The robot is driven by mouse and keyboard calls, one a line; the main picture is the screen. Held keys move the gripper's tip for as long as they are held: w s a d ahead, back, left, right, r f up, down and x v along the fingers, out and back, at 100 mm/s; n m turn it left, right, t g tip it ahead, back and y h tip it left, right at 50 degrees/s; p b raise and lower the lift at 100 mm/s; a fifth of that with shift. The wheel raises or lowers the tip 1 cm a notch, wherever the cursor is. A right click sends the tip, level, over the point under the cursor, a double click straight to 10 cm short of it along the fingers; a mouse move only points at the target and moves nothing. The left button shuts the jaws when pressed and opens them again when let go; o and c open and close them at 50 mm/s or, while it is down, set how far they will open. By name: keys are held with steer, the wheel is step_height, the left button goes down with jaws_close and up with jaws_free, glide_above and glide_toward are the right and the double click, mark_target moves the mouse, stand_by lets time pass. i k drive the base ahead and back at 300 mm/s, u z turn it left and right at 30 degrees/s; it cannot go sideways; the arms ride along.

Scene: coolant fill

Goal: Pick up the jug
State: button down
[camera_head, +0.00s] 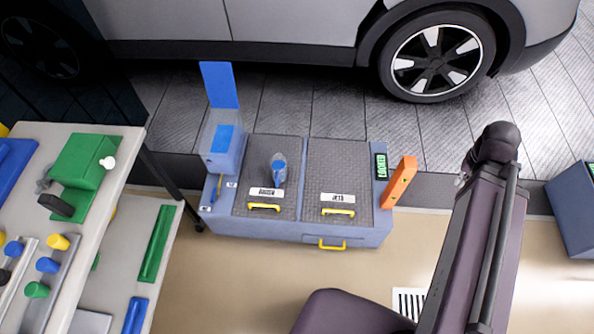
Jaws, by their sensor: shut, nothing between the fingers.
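A small blue and grey vessel that looks like the jug (279,168) stands on the left dark textured lid of a low grey-blue cabinet. It is small in the picture, and its handle cannot be made out. My arm rises on the right side of the picture, well to the right of the jug and apart from it. My gripper does not show in this view.
The cabinet (285,231) has yellow handles and an orange bar (399,182) at its right end. A bin with a raised blue lid (219,85) stands at its back left. A cluttered bench (120,152) is at left; a car (290,22) is behind.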

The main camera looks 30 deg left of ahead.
mark_target(278, 170)
steer(key=z, duration=0.05)
steer(key=k, duration=0.15)
steer(key=z, duration=1.6)
steer(key=k, duration=1.05)
steer(key=u, duration=2.9)
steer(key=i, duration=0.1)
steer(key=z, duration=1.15)
